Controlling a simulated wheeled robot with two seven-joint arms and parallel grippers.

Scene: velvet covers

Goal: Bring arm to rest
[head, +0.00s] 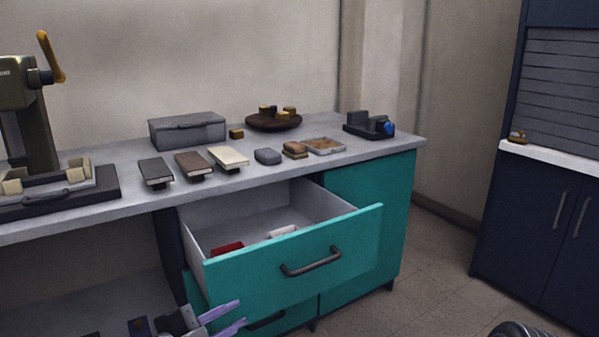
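My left gripper (241,312) is low in the head view, in front of the teal cabinet and below the open drawer. Its two purple fingers are apart, and nothing shows between them. The teal drawer (330,262) is pulled out; a red item (228,249) and a white item (283,231) lie inside it. The gripper is apart from the drawer's handle (311,262). My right gripper is not in view.
The grey counter (395,152) bears a dark case (187,131), a row of black, brown and cream book-like items (193,165), a round brown tray (273,122) and a press (35,115). The floor (425,265) right of the drawer is clear, up to a dark blue cabinet (530,230).

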